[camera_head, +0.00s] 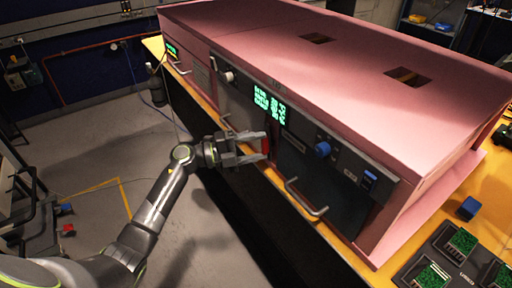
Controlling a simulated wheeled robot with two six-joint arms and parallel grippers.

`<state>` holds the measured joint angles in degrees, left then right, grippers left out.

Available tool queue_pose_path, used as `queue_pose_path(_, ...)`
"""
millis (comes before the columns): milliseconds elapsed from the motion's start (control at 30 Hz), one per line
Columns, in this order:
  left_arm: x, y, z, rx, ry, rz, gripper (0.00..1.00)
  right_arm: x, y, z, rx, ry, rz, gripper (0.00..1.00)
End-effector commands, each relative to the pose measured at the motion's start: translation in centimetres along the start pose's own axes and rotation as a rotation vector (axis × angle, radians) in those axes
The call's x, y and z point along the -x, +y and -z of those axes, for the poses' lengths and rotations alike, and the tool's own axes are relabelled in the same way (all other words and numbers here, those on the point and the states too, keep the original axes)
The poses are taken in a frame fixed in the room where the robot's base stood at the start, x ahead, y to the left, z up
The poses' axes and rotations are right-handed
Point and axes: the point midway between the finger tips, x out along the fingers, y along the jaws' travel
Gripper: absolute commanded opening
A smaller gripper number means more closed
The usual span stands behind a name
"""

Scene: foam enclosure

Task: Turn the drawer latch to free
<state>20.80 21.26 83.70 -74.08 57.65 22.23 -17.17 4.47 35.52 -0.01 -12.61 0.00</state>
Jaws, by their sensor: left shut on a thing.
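A pink foam enclosure (330,90) with a dark front panel stands on a yellow-edged bench. A small red latch (265,146) shows on the front, just left of a dark drawer front (310,180) with a grey bar handle (307,203). My left gripper (262,147) reaches in from the left with its two fingers around the red latch and is shut on it. The fingers hide part of the latch, so its exact angle is hard to tell. My right gripper is not in view.
A green-lettered display (270,103), a blue knob (323,149) and a blue switch (370,177) sit on the panel. At right on the bench are a blue block (468,208) and a dark tray (428,254) with green boards.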

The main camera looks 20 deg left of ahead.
Motion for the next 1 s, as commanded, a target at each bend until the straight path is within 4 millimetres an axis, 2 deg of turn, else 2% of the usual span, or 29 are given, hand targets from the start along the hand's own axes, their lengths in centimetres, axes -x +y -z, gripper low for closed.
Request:
queue_pose_path(300,0.06,0.04,0.01,-0.116,0.000,-0.052,0.28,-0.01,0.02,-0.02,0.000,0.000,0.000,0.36)
queue_pose_path(867,0.06,0.07,0.02,-0.142,0.001,-0.063,0.28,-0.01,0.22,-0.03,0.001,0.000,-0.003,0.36)
queue_pose_path(900,0.06,0.07,0.02,-0.142,0.000,-0.063,0.55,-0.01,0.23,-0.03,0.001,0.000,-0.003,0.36)
queue_pose_path(1000,0.05,0.04,0.02,-0.142,0.000,-0.062,0.68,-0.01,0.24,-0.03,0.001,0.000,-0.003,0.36)
